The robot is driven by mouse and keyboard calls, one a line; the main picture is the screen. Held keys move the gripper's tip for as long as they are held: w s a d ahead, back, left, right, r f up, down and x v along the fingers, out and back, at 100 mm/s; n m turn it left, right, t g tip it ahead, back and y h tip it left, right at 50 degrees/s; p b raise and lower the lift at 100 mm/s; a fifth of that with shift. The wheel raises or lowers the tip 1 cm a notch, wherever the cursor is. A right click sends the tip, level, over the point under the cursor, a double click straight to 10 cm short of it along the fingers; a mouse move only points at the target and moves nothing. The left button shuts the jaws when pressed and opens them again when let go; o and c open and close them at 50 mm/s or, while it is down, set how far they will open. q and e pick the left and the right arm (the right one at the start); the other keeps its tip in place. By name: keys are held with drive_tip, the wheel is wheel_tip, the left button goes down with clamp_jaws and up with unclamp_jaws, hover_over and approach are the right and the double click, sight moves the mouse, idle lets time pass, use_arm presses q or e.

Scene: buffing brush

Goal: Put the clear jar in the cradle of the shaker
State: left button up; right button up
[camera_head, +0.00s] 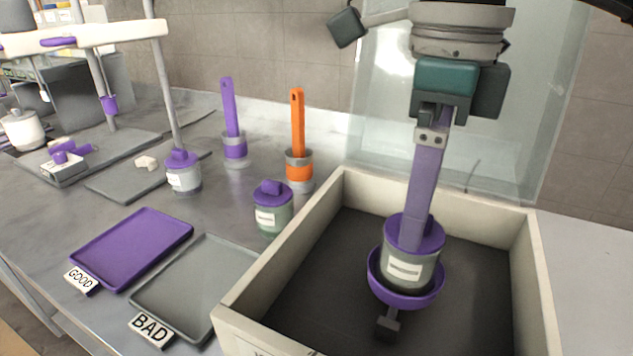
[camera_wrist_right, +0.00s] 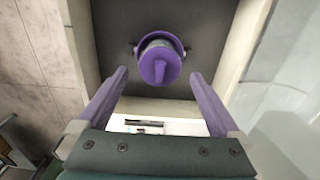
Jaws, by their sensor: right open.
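The clear jar (camera_head: 410,270), with a purple lid and white label, sits upright in the purple cradle (camera_head: 405,298) of the shaker, inside a pale-walled box. In the right wrist view the jar's lid and knob (camera_wrist_right: 158,65) show from above, with the cradle (camera_wrist_right: 182,47) around it. My right gripper (camera_head: 414,240) is open above the jar, its purple fingers pointing down. In the right wrist view the fingertips (camera_wrist_right: 158,76) stand apart on either side of the lid, with gaps showing. One finger hides part of the lid in the head view. My left gripper is not in view.
The box's walls (camera_head: 282,255) surround the cradle, and a clear panel (camera_head: 385,130) stands behind. A greenish jar (camera_head: 273,213), another jar (camera_head: 182,178), purple and orange-handled brushes (camera_head: 229,105) (camera_head: 297,125), a purple GOOD tray (camera_head: 130,248) and grey BAD tray (camera_head: 200,285) are left.

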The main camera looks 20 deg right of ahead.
wheel_tip(320, 180, up, 6)
drive_tip(key=shift+f, duration=0.1)
drive_tip(key=shift+a, duration=0.1)
idle(0.6)
